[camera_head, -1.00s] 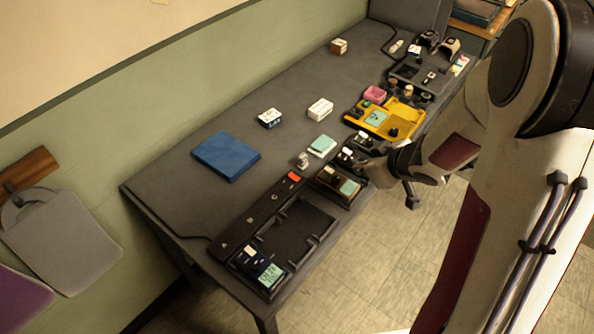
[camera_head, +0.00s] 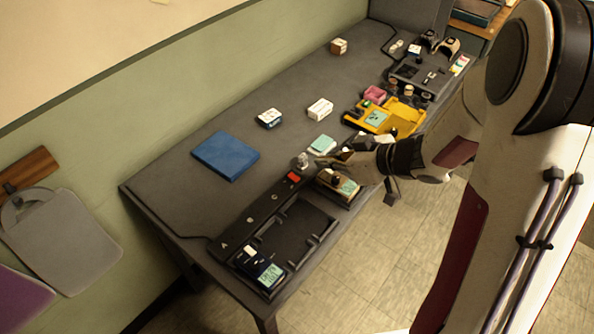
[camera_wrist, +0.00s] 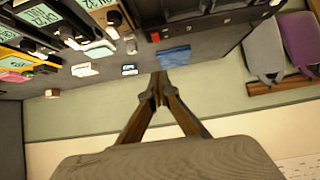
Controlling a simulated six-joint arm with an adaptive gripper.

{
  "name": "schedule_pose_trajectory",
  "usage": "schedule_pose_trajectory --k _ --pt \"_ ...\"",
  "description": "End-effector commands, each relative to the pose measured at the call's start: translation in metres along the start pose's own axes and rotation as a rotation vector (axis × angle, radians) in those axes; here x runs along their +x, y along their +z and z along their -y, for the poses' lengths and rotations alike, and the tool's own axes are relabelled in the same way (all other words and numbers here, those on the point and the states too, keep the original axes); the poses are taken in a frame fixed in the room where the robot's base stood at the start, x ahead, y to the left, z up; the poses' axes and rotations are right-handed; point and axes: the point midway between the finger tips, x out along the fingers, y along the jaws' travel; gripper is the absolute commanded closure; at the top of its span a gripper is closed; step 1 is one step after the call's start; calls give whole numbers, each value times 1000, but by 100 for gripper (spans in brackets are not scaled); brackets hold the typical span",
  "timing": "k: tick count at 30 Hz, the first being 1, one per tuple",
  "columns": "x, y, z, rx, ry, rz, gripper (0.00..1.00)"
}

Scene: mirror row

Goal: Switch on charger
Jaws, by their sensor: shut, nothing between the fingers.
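The charger is a long black dock (camera_head: 252,218) along the table's front edge, with a row of marked slots. A red rocker switch (camera_head: 293,176) sits at its far end, and a small red patch also shows in the wrist view (camera_wrist: 155,37). A dark blue device with a lit display (camera_head: 262,270) sits in the dock's near bay. My gripper (camera_head: 318,159) is shut and empty, its fingertips beyond and right of the switch and apart from it. In the wrist view the closed fingertips (camera_wrist: 158,88) point toward the table. I cannot tell their exact height.
A device with a green display (camera_head: 347,187) sits under my wrist. A clear knob-like item (camera_head: 302,160) and a pale green box (camera_head: 322,144) stand close to the fingertips. A yellow tray (camera_head: 402,116) lies behind. A blue folder (camera_head: 226,155) lies left, with bare table around it.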

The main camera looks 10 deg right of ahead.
Motion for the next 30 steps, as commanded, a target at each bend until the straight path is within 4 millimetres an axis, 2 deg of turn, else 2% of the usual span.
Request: schedule_pose_trajectory --k 11,30 --pt "10 0 0 -1 -1 1 100" --pt "78 1 1 0 -2 2 100"
